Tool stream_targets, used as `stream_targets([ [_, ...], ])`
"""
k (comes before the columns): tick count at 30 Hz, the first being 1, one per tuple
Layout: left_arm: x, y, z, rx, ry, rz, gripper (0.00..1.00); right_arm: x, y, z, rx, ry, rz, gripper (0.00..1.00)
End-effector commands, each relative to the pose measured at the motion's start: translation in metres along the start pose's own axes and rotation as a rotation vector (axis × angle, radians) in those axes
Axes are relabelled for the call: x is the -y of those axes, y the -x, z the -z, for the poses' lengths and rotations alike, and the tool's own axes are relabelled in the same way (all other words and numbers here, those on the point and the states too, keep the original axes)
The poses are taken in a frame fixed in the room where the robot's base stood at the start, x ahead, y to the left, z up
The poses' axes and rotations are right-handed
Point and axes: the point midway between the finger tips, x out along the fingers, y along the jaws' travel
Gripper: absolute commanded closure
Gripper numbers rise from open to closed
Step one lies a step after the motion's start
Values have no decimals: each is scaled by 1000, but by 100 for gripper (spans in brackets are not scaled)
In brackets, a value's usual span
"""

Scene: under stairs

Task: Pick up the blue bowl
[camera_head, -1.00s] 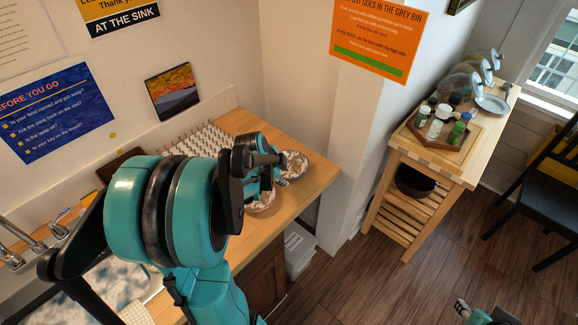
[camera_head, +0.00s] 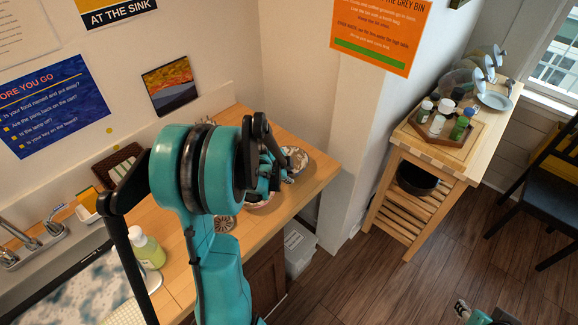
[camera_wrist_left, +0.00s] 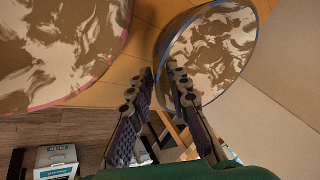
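The blue bowl, a brown-and-cream marbled bowl with a blue rim (camera_wrist_left: 225,45), fills the upper right of the left wrist view. In the head view it (camera_head: 298,158) sits on the wooden counter near its right end. My left gripper (camera_wrist_left: 163,74) is open, with a gap between its fingertips at the bowl's left edge. The rim shows between the tips; contact cannot be told. In the head view the left gripper (camera_head: 274,172) is partly hidden by my arm. What seems to be my right gripper (camera_head: 462,308) shows small at the bottom right, its fingers unclear.
A similar pink-rimmed bowl (camera_wrist_left: 55,50) stands close on the left; it (camera_head: 262,202) is partly covered by my arm in the head view. A soap bottle (camera_head: 148,250) stands by the sink. A wooden cart (camera_head: 455,150) with jars stands apart at the right. A grey bin (camera_head: 299,250) is below.

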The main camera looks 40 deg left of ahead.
Motion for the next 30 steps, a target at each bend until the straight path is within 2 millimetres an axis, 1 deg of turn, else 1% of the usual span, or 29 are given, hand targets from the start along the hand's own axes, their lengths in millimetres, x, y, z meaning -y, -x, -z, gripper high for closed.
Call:
stream_targets([
  [14,1,2,1,0,0,0,100,0,1,1,0,0,0,66],
  [17,4,8,3,0,0,0,100,0,3,2,0,0,0,66],
  [19,7,16,5,0,0,0,100,0,6,4,0,0,0,66],
  [23,17,38,12,0,0,0,100,0,14,10,0,0,0,66],
  [30,-6,70,60,-2,-6,-2,100,0,25,18,0,0,0,66],
])
